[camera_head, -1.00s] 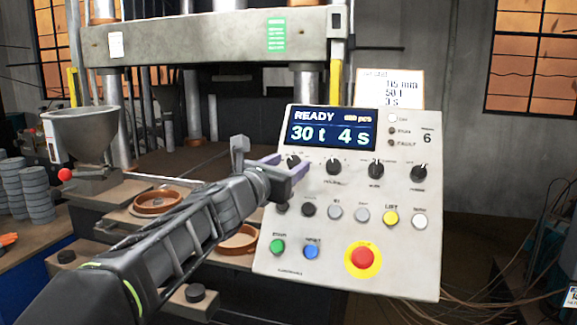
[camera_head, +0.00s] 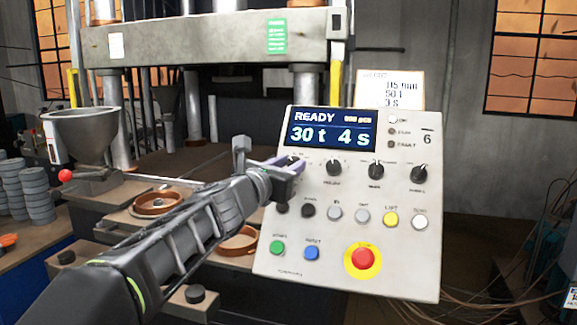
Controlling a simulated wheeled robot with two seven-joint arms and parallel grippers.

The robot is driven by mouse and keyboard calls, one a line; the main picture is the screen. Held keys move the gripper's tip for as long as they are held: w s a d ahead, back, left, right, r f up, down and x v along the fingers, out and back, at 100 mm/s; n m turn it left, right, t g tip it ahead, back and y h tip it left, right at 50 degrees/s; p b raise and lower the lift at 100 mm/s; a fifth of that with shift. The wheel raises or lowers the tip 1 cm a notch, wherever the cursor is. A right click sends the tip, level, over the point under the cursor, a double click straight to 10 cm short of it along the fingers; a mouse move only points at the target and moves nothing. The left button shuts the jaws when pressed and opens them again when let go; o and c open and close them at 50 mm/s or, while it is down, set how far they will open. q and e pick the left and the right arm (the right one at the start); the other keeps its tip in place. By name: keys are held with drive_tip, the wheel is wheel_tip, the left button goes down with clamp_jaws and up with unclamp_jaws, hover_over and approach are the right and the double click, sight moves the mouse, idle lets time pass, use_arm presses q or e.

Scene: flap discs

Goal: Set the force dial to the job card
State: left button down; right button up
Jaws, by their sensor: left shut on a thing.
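The control panel (camera_head: 340,270) stands at center right. Its screen (camera_head: 331,128) reads READY, 30 t and 4 s. The job card (camera_head: 390,88) behind the panel's top reads 115 mm, 50 t, 3 s. My left gripper (camera_head: 291,166) is shut on the leftmost dial in the row under the screen. Its fingers hide most of that dial, so I cannot read its pointer. Three more black dials show to the right: one below the screen (camera_head: 333,167), a middle one (camera_head: 375,170) and the rightmost (camera_head: 418,174). My right gripper is not in view.
Below the dials are a row of small buttons, a green button (camera_head: 277,247), a blue button (camera_head: 311,252) and a red emergency stop (camera_head: 362,259). A hopper (camera_head: 80,135) and stacked grey discs (camera_head: 38,190) stand left. Brown rings (camera_head: 158,202) lie on the press bench behind my arm.

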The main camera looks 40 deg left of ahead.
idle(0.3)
use_arm(q)
drive_tip(key=shift+a+r+m+h+p, duration=0.1)
drive_tip(key=shift+r+m+h+p, duration=0.1)
drive_tip(key=shift+m+h+p, duration=0.9)
drive_tip(key=m+g+h+p, duration=0.1)
drive_tip(key=m+p, duration=0.1)
drive_tip(key=m, duration=0.1)
drive_tip(key=m+g+h+p, duration=0.1)
drive_tip(key=m+h+p, duration=0.1)
drive_tip(key=p, duration=0.1)
drive_tip(key=m+h+p, duration=0.2)
drive_tip(key=m+p, duration=0.1)
drive_tip(key=shift+w+a+r+m+g, duration=0.1)
drive_tip(key=shift+a+r+m+g, duration=0.2)
drive_tip(key=shift+a+g, duration=0.1)
drive_tip(key=m+g+h+p, duration=0.1)
drive_tip(key=m+p, duration=0.1)
drive_tip(key=m, duration=0.1)
drive_tip(key=shift+a+g+p, duration=0.1)
drive_tip(key=shift+g+p, duration=0.2)
drive_tip(key=shift+p, duration=0.05)
drive_tip(key=shift+w+f+m+g+p, duration=0.1)
drive_tip(key=shift+m+g+p, duration=0.2)
drive_tip(key=shift+m+p, duration=0.1)
drive_tip(key=shift+h, duration=0.3)
drive_tip(key=c, duration=1.1)
unclamp_jaws()
